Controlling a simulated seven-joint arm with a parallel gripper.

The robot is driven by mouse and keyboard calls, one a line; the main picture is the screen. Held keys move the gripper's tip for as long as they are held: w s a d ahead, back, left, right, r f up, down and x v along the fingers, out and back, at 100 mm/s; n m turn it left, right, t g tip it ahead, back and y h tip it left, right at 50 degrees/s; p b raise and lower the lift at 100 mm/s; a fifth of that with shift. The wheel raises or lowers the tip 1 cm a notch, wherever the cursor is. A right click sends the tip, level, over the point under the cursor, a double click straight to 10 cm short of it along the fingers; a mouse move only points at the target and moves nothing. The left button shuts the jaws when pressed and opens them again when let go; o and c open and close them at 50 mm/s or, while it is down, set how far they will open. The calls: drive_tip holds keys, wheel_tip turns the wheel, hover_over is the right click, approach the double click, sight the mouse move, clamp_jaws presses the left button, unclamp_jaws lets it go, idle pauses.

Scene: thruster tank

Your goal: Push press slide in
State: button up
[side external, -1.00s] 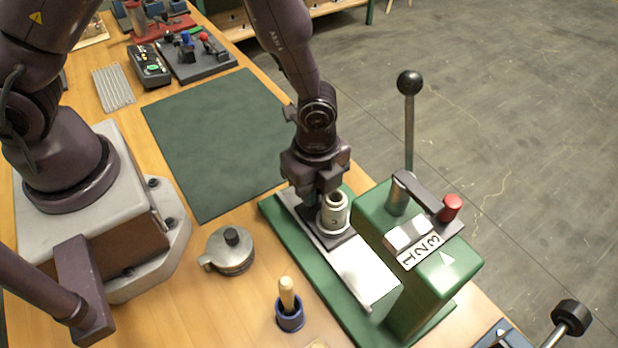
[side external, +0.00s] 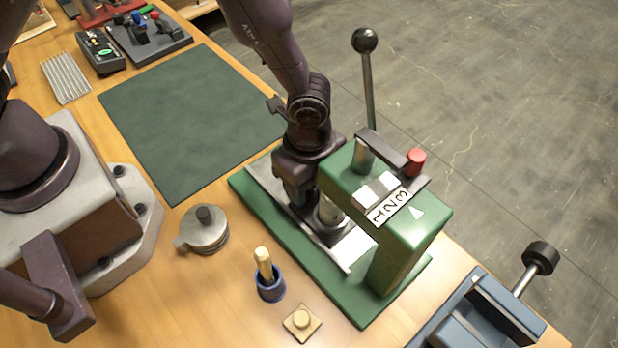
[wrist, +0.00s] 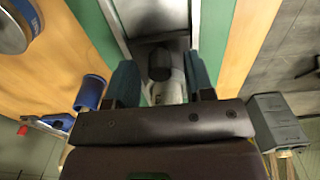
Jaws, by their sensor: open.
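The green press (side external: 405,235) stands at the right of the bench with its lever up. Its metal slide (side external: 350,248) runs along the green base. A grey metal cylinder (side external: 329,212) stands on the slide's dark carrier, just under the edge of the press head, which partly hides it. My gripper (side external: 303,200) is low over the slide, behind the cylinder. In the wrist view, my gripper's two teal fingers (wrist: 162,72) are apart, with the cylinder (wrist: 172,90) seen between and beyond them. I cannot tell whether they touch the carrier.
A round metal pot (side external: 204,232), a blue cup (side external: 270,285) with a wooden-handled tool and a small brass piece (side external: 302,322) stand left of the press. A blue vise (side external: 480,320) is at front right. The green mat (side external: 185,115) is bare.

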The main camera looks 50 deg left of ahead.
drive_tip(key=shift+r, duration=0.1)
wheel_tip(320, 180, up, 13)
idle(0.4)
